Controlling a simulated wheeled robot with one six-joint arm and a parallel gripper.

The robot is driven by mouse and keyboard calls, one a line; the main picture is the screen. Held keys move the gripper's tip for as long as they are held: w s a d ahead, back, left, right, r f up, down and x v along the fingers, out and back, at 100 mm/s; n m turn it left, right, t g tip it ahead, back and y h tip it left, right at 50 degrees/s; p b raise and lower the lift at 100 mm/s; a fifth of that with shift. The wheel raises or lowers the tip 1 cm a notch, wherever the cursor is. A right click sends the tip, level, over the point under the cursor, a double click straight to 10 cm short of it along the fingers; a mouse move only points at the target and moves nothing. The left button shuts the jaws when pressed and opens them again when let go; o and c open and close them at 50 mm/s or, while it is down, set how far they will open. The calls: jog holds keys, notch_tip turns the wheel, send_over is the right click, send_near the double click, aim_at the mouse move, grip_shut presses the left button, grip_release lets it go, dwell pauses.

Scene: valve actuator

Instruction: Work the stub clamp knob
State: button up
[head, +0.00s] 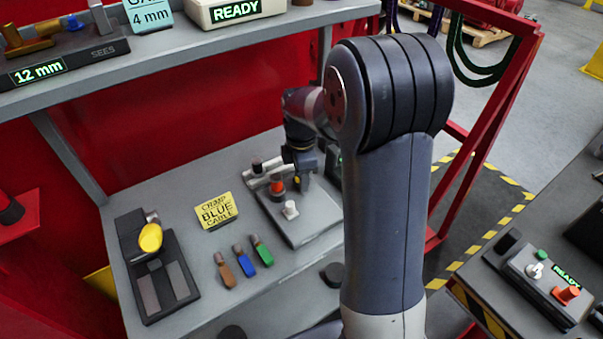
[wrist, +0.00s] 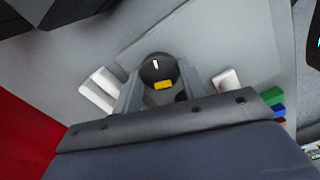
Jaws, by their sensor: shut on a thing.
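The stub clamp knob (wrist: 156,67) is a round black cap with a short white mark in the wrist view. My gripper (wrist: 160,82) has its two grey fingers on either side of it, shut on it. A small yellow piece (wrist: 163,85) shows at the near side of the knob. In the head view my gripper (head: 299,172) reaches down over the back of a grey fixture plate (head: 318,222) on the bench. My wrist hides the gripped knob there.
A black device with a yellow knob (head: 151,238) sits farther left. A shelf (head: 200,57) overhangs behind.

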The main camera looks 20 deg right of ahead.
jog(key=m, duration=1.1)
jog(key=shift+p, duration=0.3)
jog(key=m, duration=0.4)
jog(key=shift+m, duration=0.3)
jog(key=m, duration=0.3)
jog(key=shift+m, duration=0.3)
jog(key=m, duration=0.3)
jog(key=shift+m, duration=0.3)
jog(key=m, duration=0.3)
jog(key=shift+m, duration=2.1)
